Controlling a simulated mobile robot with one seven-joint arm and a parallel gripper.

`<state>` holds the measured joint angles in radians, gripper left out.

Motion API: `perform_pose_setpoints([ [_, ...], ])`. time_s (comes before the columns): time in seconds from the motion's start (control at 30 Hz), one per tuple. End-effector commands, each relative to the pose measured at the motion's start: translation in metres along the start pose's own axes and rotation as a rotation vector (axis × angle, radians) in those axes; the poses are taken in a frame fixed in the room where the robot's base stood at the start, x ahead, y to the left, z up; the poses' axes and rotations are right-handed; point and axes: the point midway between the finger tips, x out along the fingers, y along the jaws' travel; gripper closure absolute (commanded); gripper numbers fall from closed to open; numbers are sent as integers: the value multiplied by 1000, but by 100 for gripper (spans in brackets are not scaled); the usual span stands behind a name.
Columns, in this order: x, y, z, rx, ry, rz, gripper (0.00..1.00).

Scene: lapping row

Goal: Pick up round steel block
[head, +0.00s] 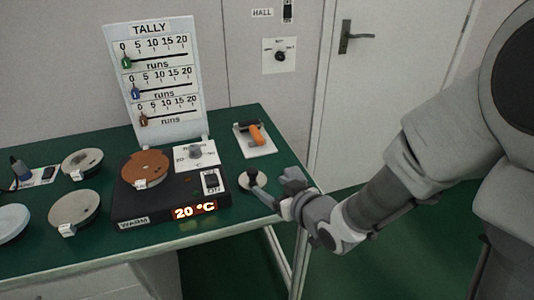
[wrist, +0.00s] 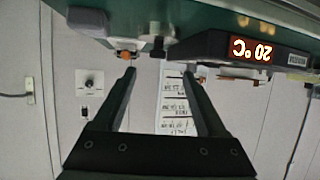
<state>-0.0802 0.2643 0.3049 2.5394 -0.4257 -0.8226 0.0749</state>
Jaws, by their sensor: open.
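A round steel block (head: 245,182) with a dark upright knob lies flat on the green table near its right edge. My gripper (head: 268,193) is beside it, on its right, with one finger reaching in front of the knob in the head view. In the wrist view, which looks upside down, my gripper (wrist: 160,78) has its two fingers wide apart with nothing between them. A dark knob-like shape (wrist: 157,48) shows just beyond the fingertips at the table edge. I cannot tell whether a finger touches the block.
A black warming plate (head: 150,205) with a brown disc (head: 146,166) and a lit 20 °C display stands left of the block. An orange-handled tool (head: 254,135) lies on a white pad behind. Grey discs (head: 74,208) lie farther left. A tally board (head: 160,80) stands at the back.

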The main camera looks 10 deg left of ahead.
Motion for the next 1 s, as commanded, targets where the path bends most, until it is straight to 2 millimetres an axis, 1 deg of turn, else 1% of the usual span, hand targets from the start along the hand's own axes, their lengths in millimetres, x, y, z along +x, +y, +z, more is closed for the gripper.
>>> perform_pose_setpoints([
  [0.03,17,-1,4,0,3,-4,26],
  [0.1,32,-1,4,0,4,-4,26],
  [0.23,55,-1,3,0,3,-3,26],
  [0.33,66,0,2,0,3,-2,26],
  [0.53,79,1,0,-1,5,-2,26],
  [0.8,116,4,-1,1,3,-2,26],
  [0.9,122,4,-2,0,4,-1,26],
  [1.0,123,4,-3,1,3,0,26],
])
